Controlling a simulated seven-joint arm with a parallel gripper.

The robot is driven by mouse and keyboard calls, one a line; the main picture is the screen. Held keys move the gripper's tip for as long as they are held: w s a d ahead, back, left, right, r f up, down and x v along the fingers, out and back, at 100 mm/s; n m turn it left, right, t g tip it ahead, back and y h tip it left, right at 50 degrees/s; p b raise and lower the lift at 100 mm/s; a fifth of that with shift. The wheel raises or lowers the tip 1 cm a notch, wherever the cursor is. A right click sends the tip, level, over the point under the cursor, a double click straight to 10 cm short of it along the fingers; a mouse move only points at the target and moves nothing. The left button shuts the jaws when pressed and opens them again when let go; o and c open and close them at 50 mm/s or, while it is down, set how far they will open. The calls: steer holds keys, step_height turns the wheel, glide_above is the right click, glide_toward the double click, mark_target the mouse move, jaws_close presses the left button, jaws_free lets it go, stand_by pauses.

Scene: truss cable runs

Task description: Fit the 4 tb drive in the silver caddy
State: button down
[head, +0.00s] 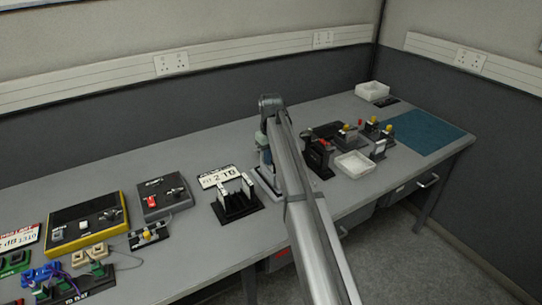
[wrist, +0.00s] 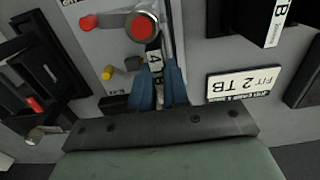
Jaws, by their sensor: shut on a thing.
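My gripper (wrist: 163,90) has blue fingers closed on a slim drive (wrist: 154,60), whose white label shows a "4". The rest of the label is hidden by the fingers. The drive is over or in a light silver-grey fixture (wrist: 105,45), which looks like the silver caddy. That fixture has a round metal knob with a red centre, plus red and yellow buttons. I cannot tell how deep the drive sits. In the head view my gripper (head: 262,143) is above this fixture (head: 268,184), and my arm hides much of both.
A "FIT 2 TB" sign (wrist: 243,84) and a black rack (head: 236,203) with upright slabs stand beside it. Black devices with a red knob (head: 318,158) and a white tray (head: 354,164) are on the other side. A blue mat (head: 430,133) lies at the right end.

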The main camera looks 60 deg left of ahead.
stand_by(0.3)
steer(key=c, duration=0.7)
jaws_free()
steer(key=shift+r, duration=3.7)
steer(key=shift+w+d, duration=0.1)
